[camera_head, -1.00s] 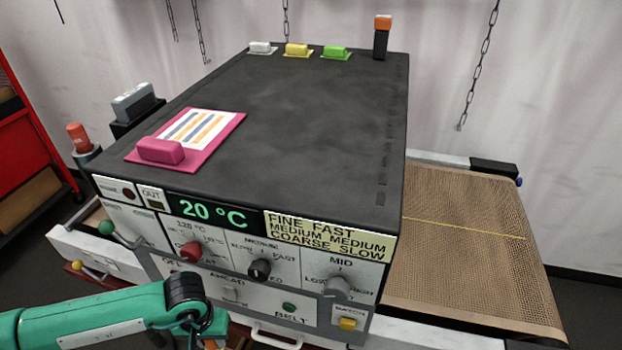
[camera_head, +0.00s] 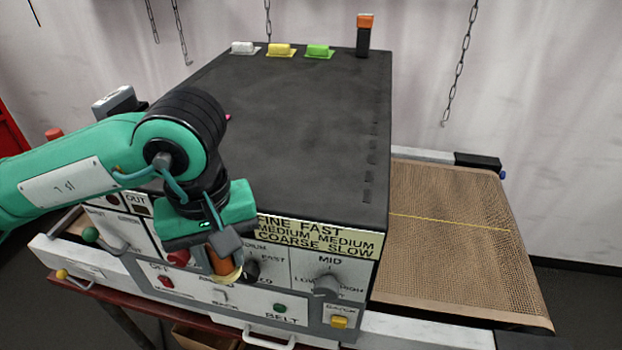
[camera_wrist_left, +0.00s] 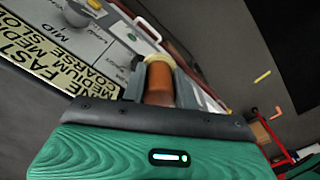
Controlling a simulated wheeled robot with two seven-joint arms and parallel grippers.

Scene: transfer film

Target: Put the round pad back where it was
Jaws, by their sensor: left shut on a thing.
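My left gripper (camera_head: 222,254) is in front of the machine's control panel, pointing down, and is shut on a round pad with an orange-brown handle (camera_head: 220,263). The pad's cream round face (camera_head: 231,277) is at its lower end in the head view. In the left wrist view the brown handle (camera_wrist_left: 158,84) sits between the fingers, with the cream rim (camera_wrist_left: 158,57) beyond it. The pad's resting place cannot be made out. My right gripper is not in view.
The dark-topped machine (camera_head: 300,120) fills the middle. White, yellow (camera_head: 281,49) and green (camera_head: 319,50) blocks and an orange-topped post (camera_head: 364,35) stand at its back edge. The brown mesh belt (camera_head: 450,240) at right is clear. My arm hides most of the pink board.

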